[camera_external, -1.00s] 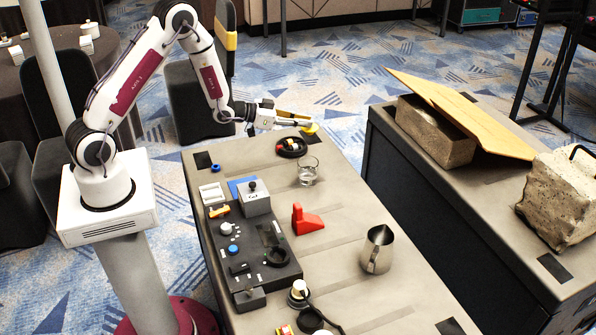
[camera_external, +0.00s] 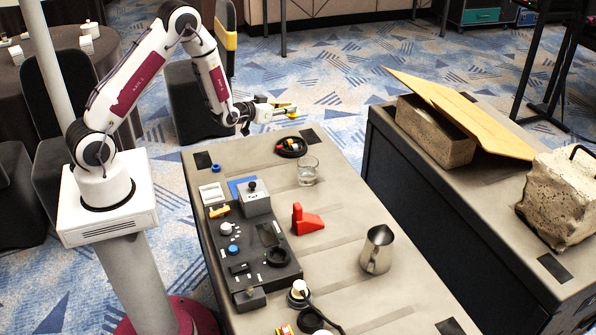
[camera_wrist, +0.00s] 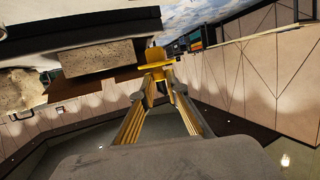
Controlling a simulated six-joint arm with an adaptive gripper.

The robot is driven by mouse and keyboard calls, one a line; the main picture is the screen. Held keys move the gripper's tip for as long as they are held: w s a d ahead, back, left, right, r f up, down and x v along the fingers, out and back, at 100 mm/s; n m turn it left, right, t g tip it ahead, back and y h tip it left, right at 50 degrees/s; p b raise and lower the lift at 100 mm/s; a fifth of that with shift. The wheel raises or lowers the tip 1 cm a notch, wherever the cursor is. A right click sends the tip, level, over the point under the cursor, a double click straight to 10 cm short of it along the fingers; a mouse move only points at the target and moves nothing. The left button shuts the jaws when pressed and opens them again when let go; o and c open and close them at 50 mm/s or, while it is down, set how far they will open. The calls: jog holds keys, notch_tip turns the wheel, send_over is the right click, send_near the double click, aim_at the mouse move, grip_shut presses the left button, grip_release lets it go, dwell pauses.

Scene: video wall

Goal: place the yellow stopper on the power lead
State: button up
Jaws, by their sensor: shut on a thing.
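My gripper (camera_external: 282,112) is shut on the yellow stopper (camera_external: 292,110), holding it in the air beyond the far end of the near table. In the wrist view my gripper (camera_wrist: 158,72) has its fingers closing on the stopper (camera_wrist: 156,55), which juts past the fingertips. A coiled black cable with small coloured ends, apparently the power lead (camera_external: 291,147), lies on the far end of the table, below and apart from the stopper. Its finer detail is too small to tell.
A glass (camera_external: 308,170) stands close to the coil. A control panel (camera_external: 252,250), a red wedge-shaped thing (camera_external: 307,220) and a metal jug (camera_external: 377,250) are further along the table. A second table (camera_external: 470,190) bears stone blocks and a board.

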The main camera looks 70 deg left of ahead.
jog(key=shift+f, duration=0.1)
dwell(0.3)
send_over(288, 145)
jog(key=shift+f, duration=2.85)
jog(key=shift+f, duration=0.15)
jog(key=shift+f, duration=1.95)
jog(key=shift+f, duration=0.1)
jog(key=o, duration=0.8)
jog(key=shift+v, duration=6)
